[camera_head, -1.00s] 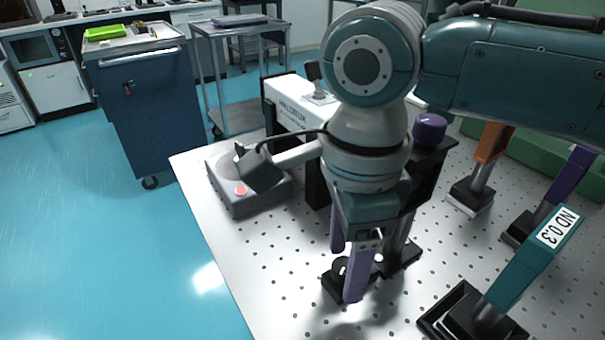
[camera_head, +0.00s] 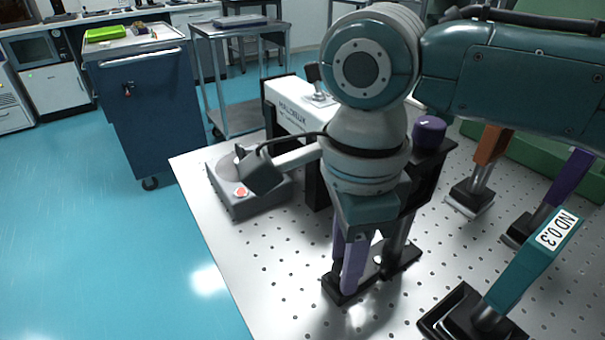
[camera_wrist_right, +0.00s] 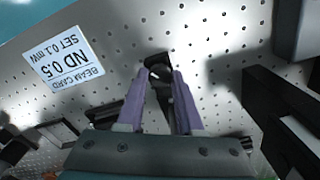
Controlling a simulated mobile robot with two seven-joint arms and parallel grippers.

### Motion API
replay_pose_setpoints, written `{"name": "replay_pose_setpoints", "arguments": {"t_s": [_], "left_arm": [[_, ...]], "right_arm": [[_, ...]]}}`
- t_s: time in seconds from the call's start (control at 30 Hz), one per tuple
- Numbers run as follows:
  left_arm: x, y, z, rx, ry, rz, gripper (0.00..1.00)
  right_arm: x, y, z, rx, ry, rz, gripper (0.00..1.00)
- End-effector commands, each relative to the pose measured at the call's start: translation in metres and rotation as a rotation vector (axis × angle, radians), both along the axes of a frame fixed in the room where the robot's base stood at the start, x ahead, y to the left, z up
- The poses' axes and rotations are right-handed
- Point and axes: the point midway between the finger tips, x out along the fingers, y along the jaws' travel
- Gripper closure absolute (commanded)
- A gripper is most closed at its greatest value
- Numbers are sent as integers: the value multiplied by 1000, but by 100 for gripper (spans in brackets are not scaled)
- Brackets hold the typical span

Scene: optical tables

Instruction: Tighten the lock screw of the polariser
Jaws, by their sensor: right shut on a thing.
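My right gripper (camera_head: 345,286) reaches down with its two purple fingers beside a post on a black base plate (camera_head: 400,256) at the table's front. In the right wrist view my right gripper (camera_wrist_right: 162,76) has its fingers shut on a small dark part, which I take to be the lock screw (camera_wrist_right: 161,84). The fingers mostly hide it in the head view. A black upright mount with a purple knob (camera_head: 429,130) stands behind my wrist; I take it to be the polariser, partly hidden by my arm. My left gripper is not in view.
A teal ND 0.3 holder (camera_head: 530,262) stands at right, with orange (camera_head: 492,145) and purple (camera_head: 570,175) holders behind. A grey box with a red button (camera_head: 241,191) and a white laser housing (camera_head: 293,112) lie at left. The perforated table (camera_head: 265,270) is clear at front left.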

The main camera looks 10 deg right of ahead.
Motion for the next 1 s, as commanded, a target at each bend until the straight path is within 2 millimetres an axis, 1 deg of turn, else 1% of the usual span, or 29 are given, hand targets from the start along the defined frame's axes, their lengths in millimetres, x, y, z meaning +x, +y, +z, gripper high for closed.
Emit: {"name": "replay_pose_setpoints", "arguments": {"t_s": [0.17, 0.27, 0.4, 0.53, 0.6, 0.7, 1.0], "left_arm": [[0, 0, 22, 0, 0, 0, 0], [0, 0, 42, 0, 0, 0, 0], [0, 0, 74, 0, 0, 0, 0], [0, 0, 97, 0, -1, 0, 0], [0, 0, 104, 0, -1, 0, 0], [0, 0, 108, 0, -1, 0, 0], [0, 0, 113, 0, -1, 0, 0]], "right_arm": [[-2, 1, 6, 1, 6, 35, 100], [-3, 1, 9, 3, 9, 78, 100], [-4, 2, 11, 5, 12, 168, 100], [-4, 2, 9, 5, 13, 278, 100], [-3, 2, 7, 4, 10, 346, 100], [-2, 2, 4, 5, 8, 442, 100], [-2, 1, 1, 5, 5, 730, 100]]}}
